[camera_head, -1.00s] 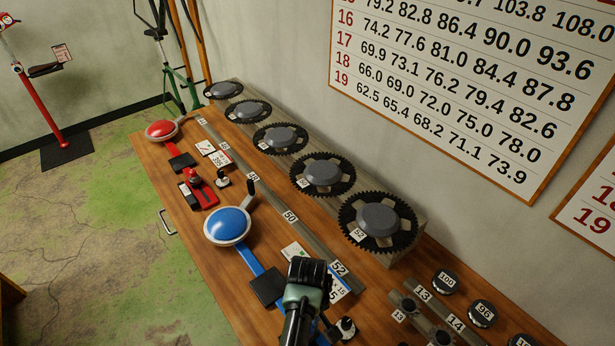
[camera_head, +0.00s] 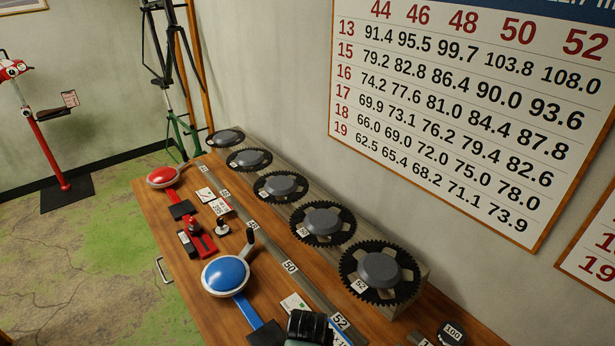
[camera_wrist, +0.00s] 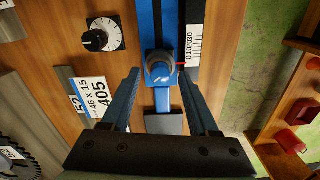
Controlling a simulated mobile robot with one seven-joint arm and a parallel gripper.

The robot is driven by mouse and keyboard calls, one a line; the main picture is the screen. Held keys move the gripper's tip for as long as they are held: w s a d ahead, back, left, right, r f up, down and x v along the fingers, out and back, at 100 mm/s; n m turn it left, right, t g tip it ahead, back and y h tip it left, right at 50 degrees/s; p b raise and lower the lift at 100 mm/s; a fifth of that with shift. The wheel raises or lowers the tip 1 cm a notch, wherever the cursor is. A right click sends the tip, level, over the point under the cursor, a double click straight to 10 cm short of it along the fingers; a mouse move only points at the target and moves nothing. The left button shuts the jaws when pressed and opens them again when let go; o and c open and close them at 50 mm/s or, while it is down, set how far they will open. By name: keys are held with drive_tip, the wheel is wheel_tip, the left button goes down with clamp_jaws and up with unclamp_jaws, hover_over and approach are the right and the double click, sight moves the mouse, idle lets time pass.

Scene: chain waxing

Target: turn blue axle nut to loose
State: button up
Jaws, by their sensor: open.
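The wrist view shows a blue fixture rail (camera_wrist: 144,22) with a blue block, and a round grey nut (camera_wrist: 160,66) sits on the block. This looks like the blue axle nut; its turned state is not clear. My gripper (camera_wrist: 159,74) is open, its two blue fingers apart on the left and right of the nut, with no clear contact. In the head view my gripper (camera_head: 308,327) shows only partly at the bottom edge. The blue fixture's round blue disc (camera_head: 226,274) and crank are visible there, but the nut is out of sight.
A dial with a black knob (camera_wrist: 96,40) and a label card (camera_wrist: 100,94) lie left of the rail. A printed scale (camera_wrist: 193,46) is on its right. Several chainrings (camera_head: 382,270) sit along the wall. A red fixture (camera_head: 163,177) stands farther along the bench (camera_head: 179,246).

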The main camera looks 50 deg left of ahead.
wheel_tip(320, 180, up, 13)
drive_tip(key=b, duration=0.1)
drive_tip(key=shift+f, duration=0.2)
idle(0.5)
